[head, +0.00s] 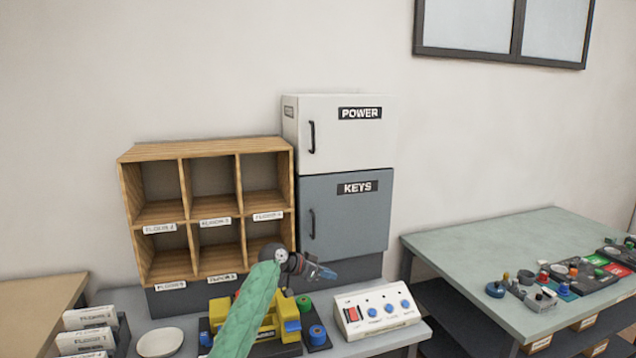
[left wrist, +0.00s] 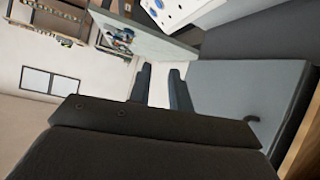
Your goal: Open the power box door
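The white power box (head: 347,150), with a "POWER" label and a black vertical handle (head: 311,137) on the left of its door, sits on top of the grey keys box (head: 365,215). Its door looks shut. My left gripper (head: 325,272) is in front of and below the keys box, well below the power box handle, on the green-sleeved arm. In the left wrist view its two fingers (left wrist: 160,88) stand apart with nothing between them. The grey door with a dark handle (left wrist: 253,119) shows at the right there. My right gripper is not in view.
A wooden pigeonhole shelf (head: 184,155) stands left of the boxes. A white control panel with a red switch (head: 378,312) and a yellow device (head: 270,325) sit on the table below. A green-topped table (head: 450,240) with several small parts is at right.

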